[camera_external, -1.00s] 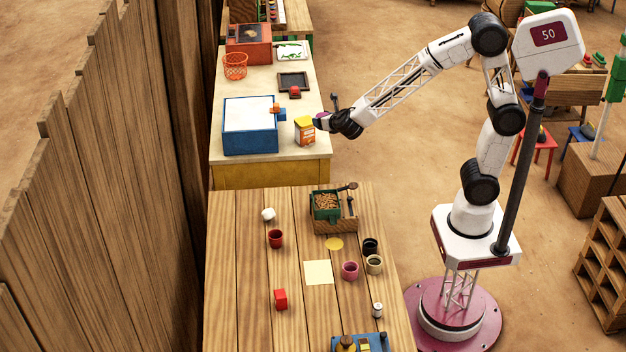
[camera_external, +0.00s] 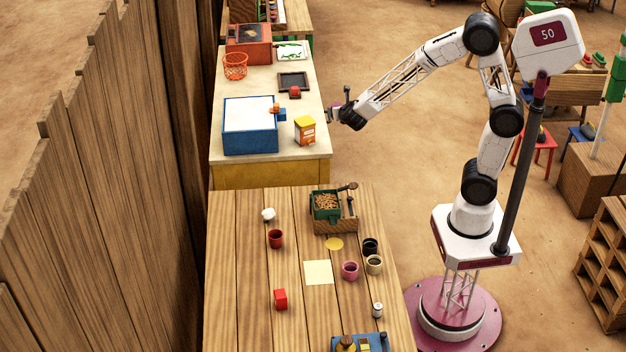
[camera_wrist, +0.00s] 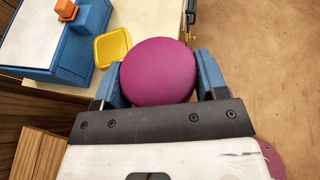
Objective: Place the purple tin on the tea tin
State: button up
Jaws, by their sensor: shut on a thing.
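The purple tin (camera_wrist: 158,70) sits between the two blue fingers of my gripper (camera_wrist: 159,76), its round top facing the wrist camera. My gripper (camera_external: 336,113) is shut on it, off the right edge of the pale counter in the external view, where the tin is small and mostly hidden. The tea tin seems to be the orange and white box with a yellow top (camera_external: 305,130), upright near the counter's front right corner. Its yellow top (camera_wrist: 113,46) shows left of the purple tin in the wrist view. The two tins are apart, with nothing on the yellow top.
A blue box with a white top (camera_external: 250,127) stands left of the tea tin, with a small orange thing at its corner. A dark tray (camera_external: 293,80) and a red object (camera_external: 294,92) lie behind. The wooden table (camera_external: 240,300) in front holds several cups.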

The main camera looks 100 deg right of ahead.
jog(key=shift+f, duration=0.6)
jog(key=shift+w, duration=0.1)
send_over(305, 121)
jog(key=shift+d+f, duration=0.1)
jog(key=shift+f, duration=0.7)
jog(key=shift+f, duration=1.7)
jog(key=shift+f, duration=0.15)
